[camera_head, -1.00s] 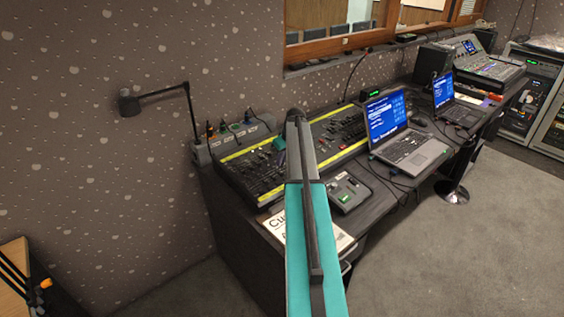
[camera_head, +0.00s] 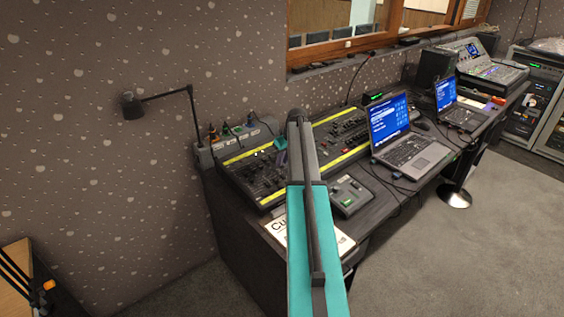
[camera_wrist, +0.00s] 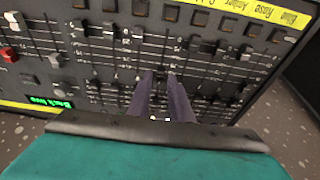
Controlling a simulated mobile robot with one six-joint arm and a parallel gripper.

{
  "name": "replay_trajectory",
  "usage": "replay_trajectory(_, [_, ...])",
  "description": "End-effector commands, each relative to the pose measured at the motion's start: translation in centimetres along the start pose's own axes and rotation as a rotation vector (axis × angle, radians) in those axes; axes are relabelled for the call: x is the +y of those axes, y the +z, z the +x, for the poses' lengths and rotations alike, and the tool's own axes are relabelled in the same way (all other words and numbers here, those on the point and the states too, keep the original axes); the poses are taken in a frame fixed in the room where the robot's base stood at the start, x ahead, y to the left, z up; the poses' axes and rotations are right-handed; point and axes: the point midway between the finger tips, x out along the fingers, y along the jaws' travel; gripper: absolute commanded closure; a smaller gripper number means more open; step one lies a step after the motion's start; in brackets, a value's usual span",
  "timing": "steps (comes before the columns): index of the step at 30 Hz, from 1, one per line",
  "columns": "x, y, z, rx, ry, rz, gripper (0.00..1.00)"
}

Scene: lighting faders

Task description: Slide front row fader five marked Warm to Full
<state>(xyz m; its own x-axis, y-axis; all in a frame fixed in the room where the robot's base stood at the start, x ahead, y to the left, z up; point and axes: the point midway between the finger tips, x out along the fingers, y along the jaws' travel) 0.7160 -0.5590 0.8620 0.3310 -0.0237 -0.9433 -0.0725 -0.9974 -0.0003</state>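The fader console (camera_head: 262,193) is a dark panel with yellow label strips on the desk; it fills most of the wrist view (camera_wrist: 215,75). A small dark shape, perhaps a fader cap, lies at the gap; contact cannot be told.
A small control box (camera_head: 349,195) and a white sign (camera_head: 335,240) lie near the desk's front edge. An open laptop (camera_head: 397,130) stands to the right, and a lamp (camera_head: 132,105) is at the left. In the wrist view, a green-lit display (camera_wrist: 50,101) sits on the console.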

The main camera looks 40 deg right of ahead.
Motion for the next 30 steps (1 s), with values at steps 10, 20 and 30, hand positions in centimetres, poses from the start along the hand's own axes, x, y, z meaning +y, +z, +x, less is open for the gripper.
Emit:
replay_trajectory(10, [0.0, -0.5, -1.3, 0.000, 0.000, 0.000, 0.81])
replay_trajectory(20, [0.0, -0.5, -1.3, 0.000, 0.000, 0.000, 0.81])
replay_trajectory(30, [-0.1, -0.4, -3.3, 0.001, 0.001, -0.001, 0.81])
